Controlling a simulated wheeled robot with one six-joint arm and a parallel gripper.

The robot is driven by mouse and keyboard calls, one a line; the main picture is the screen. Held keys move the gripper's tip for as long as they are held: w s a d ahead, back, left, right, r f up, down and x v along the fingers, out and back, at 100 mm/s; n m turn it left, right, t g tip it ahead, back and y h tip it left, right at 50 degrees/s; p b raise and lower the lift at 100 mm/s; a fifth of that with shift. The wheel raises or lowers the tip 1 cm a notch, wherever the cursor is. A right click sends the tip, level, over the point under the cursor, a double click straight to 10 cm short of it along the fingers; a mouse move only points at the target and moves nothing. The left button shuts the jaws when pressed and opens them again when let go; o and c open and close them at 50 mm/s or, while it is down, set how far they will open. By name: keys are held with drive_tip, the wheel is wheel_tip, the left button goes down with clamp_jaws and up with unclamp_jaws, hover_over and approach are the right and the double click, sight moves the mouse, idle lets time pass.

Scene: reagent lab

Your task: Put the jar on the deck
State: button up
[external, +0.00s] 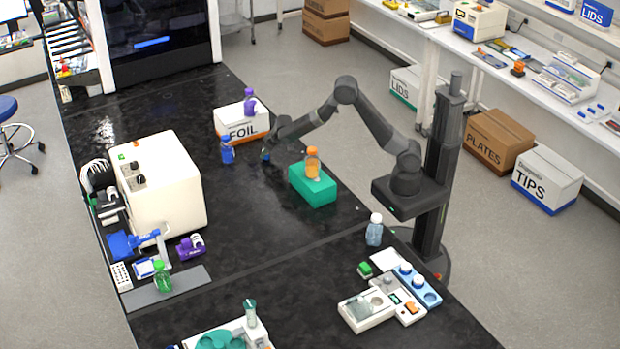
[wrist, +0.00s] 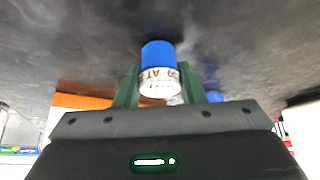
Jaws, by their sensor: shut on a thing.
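My gripper (external: 268,152) is low over the black bench, between the foil box and the green block. In the wrist view its green fingers (wrist: 160,88) are shut on a small jar (wrist: 160,72) with a blue lid and a white label with brown print. The label reads upside down in that view. In the external view the gripper hides most of the jar; a small blue patch shows at the fingertips. I cannot tell whether the jar touches the bench. No surface in view is clearly marked as the deck.
A blue bottle (external: 227,151) stands left of my gripper. A purple bottle (external: 249,100) stands on the foil box (external: 232,129). An orange bottle (external: 312,162) stands on the green block (external: 325,190). A white instrument (external: 170,180) is at left. The bench middle (external: 250,215) is clear.

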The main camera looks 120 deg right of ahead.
drive_tip(key=shift+f, duration=0.2)
drive_tip(key=o, duration=1)
drive_tip(key=shift+r, duration=0.2)
drive_tip(key=shift+r, duration=0.25)
drive_tip(key=shift+o, duration=0.3)
drive_tip(key=v, duration=1.1)
drive_tip(key=shift+a+r+b, duration=0.15)
drive_tip(key=shift+r+b, duration=0.05)
drive_tip(key=shift+b, duration=0.15)
